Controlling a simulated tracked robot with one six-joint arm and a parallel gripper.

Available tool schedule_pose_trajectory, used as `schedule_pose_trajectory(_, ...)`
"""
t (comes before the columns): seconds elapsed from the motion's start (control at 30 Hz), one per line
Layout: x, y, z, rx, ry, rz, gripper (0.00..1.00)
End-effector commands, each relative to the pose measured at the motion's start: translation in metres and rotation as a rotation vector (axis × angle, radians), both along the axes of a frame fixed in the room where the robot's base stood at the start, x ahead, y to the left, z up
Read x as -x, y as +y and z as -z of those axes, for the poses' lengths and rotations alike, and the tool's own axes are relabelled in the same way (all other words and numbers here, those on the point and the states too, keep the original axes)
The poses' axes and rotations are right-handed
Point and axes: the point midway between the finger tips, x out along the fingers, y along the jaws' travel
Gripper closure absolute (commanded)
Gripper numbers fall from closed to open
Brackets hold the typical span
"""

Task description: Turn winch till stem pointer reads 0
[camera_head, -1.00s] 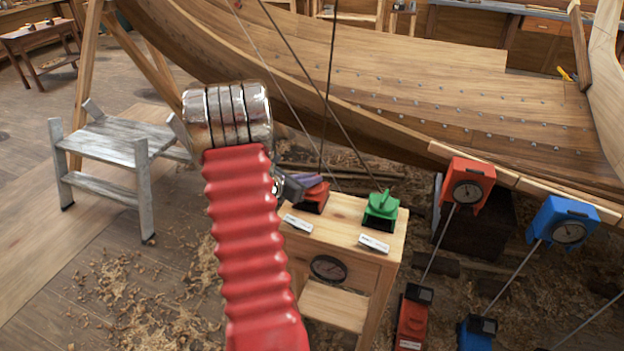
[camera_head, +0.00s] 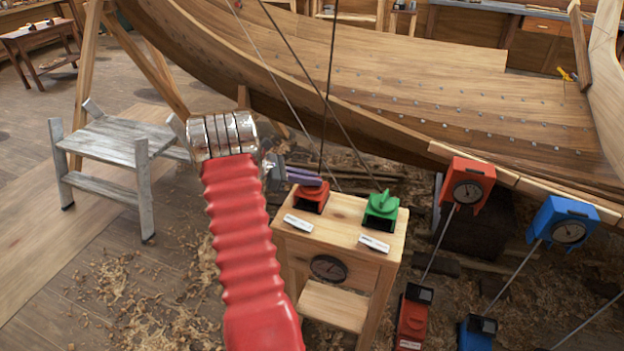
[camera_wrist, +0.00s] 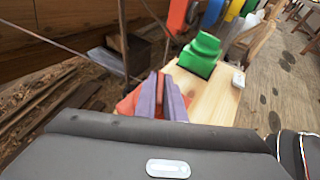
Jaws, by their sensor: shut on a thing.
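A red winch (camera_head: 311,198) and a green winch (camera_head: 381,209) stand on top of a wooden stand (camera_head: 345,216). A round dark dial (camera_head: 328,268) is on the stand's front; its pointer is too small to read. My gripper (camera_head: 316,181) has purple fingers, which are at the top of the red winch and shut on its handle. The handle is mostly hidden between them. In the wrist view the fingers (camera_wrist: 163,97) lie over the red winch (camera_wrist: 128,104), with the green winch (camera_wrist: 200,54) beyond. The small labels on the stand cannot be read.
A grey step stool (camera_head: 115,140) is at left. Shavings cover the floor.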

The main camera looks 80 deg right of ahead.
Motion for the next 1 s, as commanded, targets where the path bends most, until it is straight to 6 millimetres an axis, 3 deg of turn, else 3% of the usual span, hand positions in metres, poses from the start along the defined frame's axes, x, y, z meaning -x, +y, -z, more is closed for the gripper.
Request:
schedule_pose_trajectory(0.63,0.0000,0.0009,0.0015,-0.003,-0.001,0.053,1.00)
schedule_pose_trajectory(0.67,0.0000,0.0009,0.0015,-0.003,0.000,0.053,0.89)
schedule_pose_trajectory(0.7,0.0001,0.0008,0.0014,-0.003,0.000,0.053,0.86)
schedule_pose_trajectory(0.9,0.0002,0.0004,0.0008,-0.002,0.000,0.053,0.72)
schedule_pose_trajectory(1.0,0.0002,0.0001,0.0005,0.000,0.000,0.052,0.72)
